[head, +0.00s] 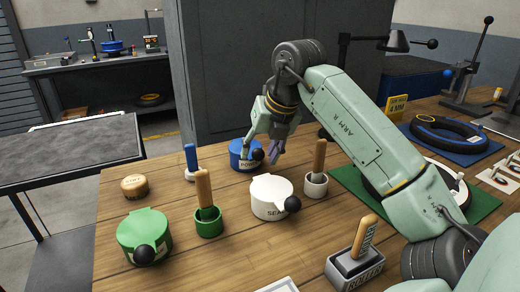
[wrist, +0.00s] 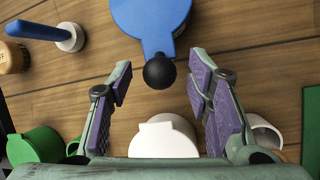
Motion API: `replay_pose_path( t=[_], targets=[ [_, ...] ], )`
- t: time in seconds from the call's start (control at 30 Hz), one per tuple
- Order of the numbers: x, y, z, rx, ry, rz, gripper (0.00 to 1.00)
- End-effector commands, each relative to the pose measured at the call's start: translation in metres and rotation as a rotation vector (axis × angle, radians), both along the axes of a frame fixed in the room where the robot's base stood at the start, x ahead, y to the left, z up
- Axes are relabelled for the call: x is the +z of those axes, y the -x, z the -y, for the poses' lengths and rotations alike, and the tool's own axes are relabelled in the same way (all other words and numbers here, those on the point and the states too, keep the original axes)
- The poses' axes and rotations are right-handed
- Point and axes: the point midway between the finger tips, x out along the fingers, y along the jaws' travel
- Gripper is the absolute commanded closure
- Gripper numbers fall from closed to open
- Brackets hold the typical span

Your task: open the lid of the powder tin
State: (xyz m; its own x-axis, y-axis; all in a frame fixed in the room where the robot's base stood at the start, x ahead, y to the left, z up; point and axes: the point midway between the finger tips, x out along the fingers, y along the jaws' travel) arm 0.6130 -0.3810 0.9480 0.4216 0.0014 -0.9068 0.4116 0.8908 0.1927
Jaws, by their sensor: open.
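The powder tin (head: 238,160) is a blue round tin with part of its lettering showing, standing on the wooden bench behind the white tin. Its blue lid (wrist: 150,18) looks closed and ends in a black ball knob (wrist: 159,71), which also shows in the head view. My gripper (head: 263,153) is open at the tin's right side. In the wrist view my gripper (wrist: 160,75) has its purple-padded fingers on either side of the knob, with a gap on both sides. Part of the tin is hidden behind my gripper in the head view.
A white tin (head: 270,197) with a black knob stands in front of the powder tin. A blue-handled tool (head: 191,158) stands close on its left. A green tin (head: 145,232), a green cup with a wooden handle (head: 208,222) and a white cup (head: 316,185) stand nearby.

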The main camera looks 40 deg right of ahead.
Motion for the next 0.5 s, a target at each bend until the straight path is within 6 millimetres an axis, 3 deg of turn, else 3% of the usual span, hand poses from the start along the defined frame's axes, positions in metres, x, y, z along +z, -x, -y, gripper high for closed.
replay_pose_path(
  t=[0.23, 0.5],
  targets=[
    [-0.0008, -0.0004, 0.0, 0.0, 0.0, 0.0, 0.54],
    [-0.0006, -0.0003, 0.0, 0.0, 0.0, 0.0, 0.72]
  ],
)
